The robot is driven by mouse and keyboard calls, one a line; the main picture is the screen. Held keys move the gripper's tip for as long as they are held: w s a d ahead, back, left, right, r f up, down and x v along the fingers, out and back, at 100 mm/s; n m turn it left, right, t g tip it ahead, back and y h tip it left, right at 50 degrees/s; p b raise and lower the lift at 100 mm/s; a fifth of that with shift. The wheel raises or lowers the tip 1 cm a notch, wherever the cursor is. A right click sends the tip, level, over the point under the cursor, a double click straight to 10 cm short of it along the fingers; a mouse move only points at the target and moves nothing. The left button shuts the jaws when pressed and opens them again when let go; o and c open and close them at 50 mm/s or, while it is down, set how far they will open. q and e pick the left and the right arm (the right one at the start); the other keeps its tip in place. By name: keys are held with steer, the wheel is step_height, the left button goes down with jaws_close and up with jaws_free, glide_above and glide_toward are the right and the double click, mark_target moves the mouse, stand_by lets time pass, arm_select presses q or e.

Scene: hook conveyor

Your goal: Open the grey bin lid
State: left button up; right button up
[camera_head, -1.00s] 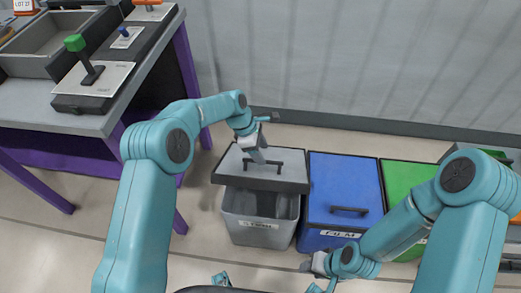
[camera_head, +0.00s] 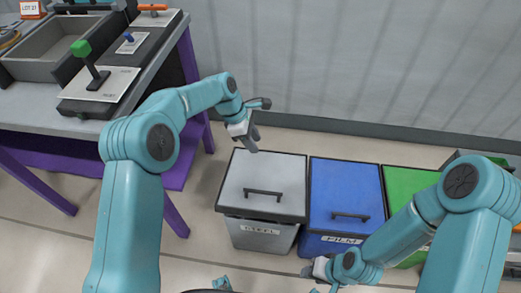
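The grey bin (camera_head: 258,236) stands on the floor at the middle, with a white label on its front. Its grey lid (camera_head: 270,174) lies down over the bin top, and a dark bar handle (camera_head: 263,192) sits near the lid's front edge. The inside of the bin is hidden. My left gripper (camera_head: 250,144) is just above and behind the lid's far left corner, apart from the handle, with nothing seen in it. Its finger gap is too small to judge. My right gripper (camera_head: 308,271) is low, in front of the blue bin, and its fingers are unclear.
A blue bin (camera_head: 345,185) labelled FILM stands right of the grey bin, and a green bin (camera_head: 402,183) beyond it. A workbench (camera_head: 35,105) with purple legs and a green-knobbed lever (camera_head: 92,70) is at the left. A grey wall runs behind.

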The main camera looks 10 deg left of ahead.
arm_select(q)
steer(key=p+v, duration=0.1)
steer(key=v, duration=0.7)
steer(key=shift+r, duration=0.4)
steer(key=shift+s, duration=0.1)
steer(key=s+f+m+p, duration=0.3)
steer(key=s+f+m, duration=0.1)
steer(key=s, duration=0.6)
steer(key=s+f+m+p, duration=0.4)
steer(key=s+f+m, duration=0.1)
steer(key=s, duration=0.6)
steer(key=s+d+f+m+p, duration=0.1)
steer(key=s+f+m+p, duration=0.2)
steer(key=s, duration=0.7)
steer(key=f+m, duration=0.2)
steer(key=m, duration=0.2)
steer(key=shift+s, duration=0.25)
